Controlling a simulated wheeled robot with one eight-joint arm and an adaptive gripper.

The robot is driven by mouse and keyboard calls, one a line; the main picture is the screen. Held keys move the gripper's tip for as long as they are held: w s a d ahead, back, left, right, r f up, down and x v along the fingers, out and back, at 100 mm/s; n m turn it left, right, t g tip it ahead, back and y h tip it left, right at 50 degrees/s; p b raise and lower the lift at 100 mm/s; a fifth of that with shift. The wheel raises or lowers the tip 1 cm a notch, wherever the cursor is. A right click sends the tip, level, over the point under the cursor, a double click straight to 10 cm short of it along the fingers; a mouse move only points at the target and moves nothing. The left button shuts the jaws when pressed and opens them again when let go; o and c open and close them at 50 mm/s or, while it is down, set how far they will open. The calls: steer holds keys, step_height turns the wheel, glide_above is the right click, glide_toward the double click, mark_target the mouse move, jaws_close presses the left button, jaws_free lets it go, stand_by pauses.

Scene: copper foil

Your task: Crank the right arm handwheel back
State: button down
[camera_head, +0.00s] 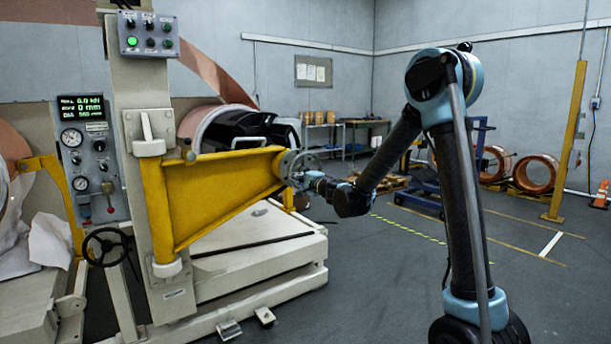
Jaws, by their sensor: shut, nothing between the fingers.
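The yellow swing arm (215,195) reaches right from the pale machine column. A small grey handwheel (292,162) sits at its right end, seen at a slant. My gripper (299,179) is at the lower right side of the handwheel, close to its rim. It is small in view and its fingers are shut with nothing between them. I cannot tell whether the fingers touch the wheel. My own arm comes in from the right and covers part of the background.
A black handwheel (107,247) is on the machine at lower left, below a gauge panel (92,160). A control box (149,35) tops the column. The machine's pale base (290,285) juts out below the yellow arm. Open grey floor (385,285) lies right of it.

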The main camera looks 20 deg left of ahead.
step_height(320, 180, down, 3)
steer(key=shift+w+d+r, duration=0.1)
steer(key=shift+w+r, duration=0.05)
steer(key=shift+r, duration=0.05)
steer(key=shift+r, duration=0.1)
steer(key=r+v, duration=0.1)
steer(key=v, duration=0.8)
steer(key=shift+s, duration=0.2)
stand_by(0.7)
